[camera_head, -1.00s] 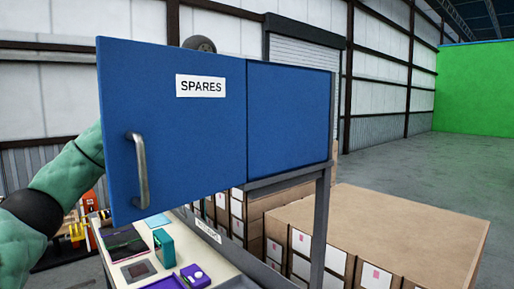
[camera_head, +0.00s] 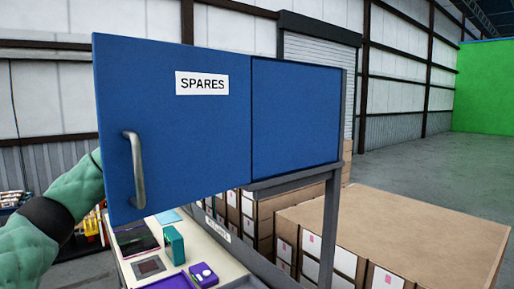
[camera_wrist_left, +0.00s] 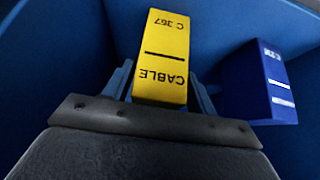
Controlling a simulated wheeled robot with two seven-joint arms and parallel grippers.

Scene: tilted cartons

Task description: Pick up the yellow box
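The yellow box (camera_wrist_left: 161,55), marked "C 367" and "CABLE", is inside the blue cabinet in the left wrist view. My left gripper (camera_wrist_left: 160,72) has one finger on each side of it, close to its sides. I cannot tell whether the fingers press on the box or leave a thin gap. In the head view, my left arm reaches behind the open blue door (camera_head: 170,140) labelled "SPARES", which hides my left gripper and the yellow box. My right gripper is not in view.
A dark blue box (camera_wrist_left: 262,82) stands right of the yellow one, with a gap between them. Cabinet walls (camera_wrist_left: 225,25) enclose both. Below the cabinet is a bench (camera_head: 215,258) with a teal item (camera_head: 173,246) and a purple tray (camera_head: 172,282). Cartons (camera_head: 400,235) stand to the right.

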